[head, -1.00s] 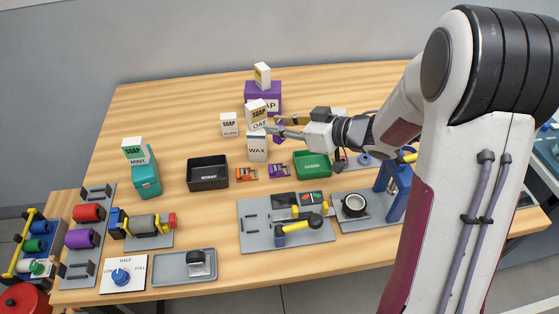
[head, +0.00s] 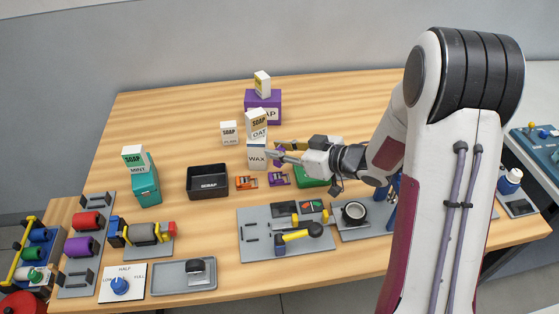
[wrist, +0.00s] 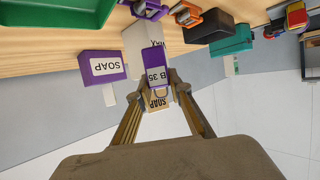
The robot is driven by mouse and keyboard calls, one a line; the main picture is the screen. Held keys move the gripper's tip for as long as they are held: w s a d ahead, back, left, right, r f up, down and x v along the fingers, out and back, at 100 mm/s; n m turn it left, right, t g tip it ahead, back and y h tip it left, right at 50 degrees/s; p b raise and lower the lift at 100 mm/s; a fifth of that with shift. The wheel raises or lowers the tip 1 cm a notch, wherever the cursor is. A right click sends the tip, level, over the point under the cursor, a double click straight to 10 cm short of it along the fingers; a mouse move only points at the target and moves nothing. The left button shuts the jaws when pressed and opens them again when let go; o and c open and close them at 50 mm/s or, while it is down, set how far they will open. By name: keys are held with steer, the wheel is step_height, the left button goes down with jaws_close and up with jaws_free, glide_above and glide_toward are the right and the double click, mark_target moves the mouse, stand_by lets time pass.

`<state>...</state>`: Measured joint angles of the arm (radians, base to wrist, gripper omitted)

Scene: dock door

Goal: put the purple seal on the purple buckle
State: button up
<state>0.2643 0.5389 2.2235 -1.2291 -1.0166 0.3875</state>
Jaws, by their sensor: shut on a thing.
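My gripper (head: 274,152) is shut on the purple seal, a small purple tag with a white label reading B 35. The seal (wrist: 160,63) shows clearly between the fingertips in the wrist view; in the head view it is mostly hidden by the fingers. The purple buckle (head: 279,180) lies on the table just in front of my gripper, right of the orange buckle. It also shows at the top of the wrist view (wrist: 150,9). The seal is held in the air, apart from the buckle.
The white WAX box (head: 257,160) stands close left of my gripper, with the OAT soap box (head: 257,125) behind. The orange buckle (head: 246,183) and black scrap tray (head: 207,183) lie left; the green tray (head: 312,181) is right, partly hidden by my arm.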

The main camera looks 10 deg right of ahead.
mark_target(283, 163)
steer(key=shift+f, duration=2.1)
steer(key=shift+f, duration=0.1)
steer(key=o, duration=0.9)
steer(key=shift+d+r, duration=0.1)
steer(key=shift+r, duration=0.1)
steer(key=v, duration=1.2)
steer(key=shift+f, duration=0.15)
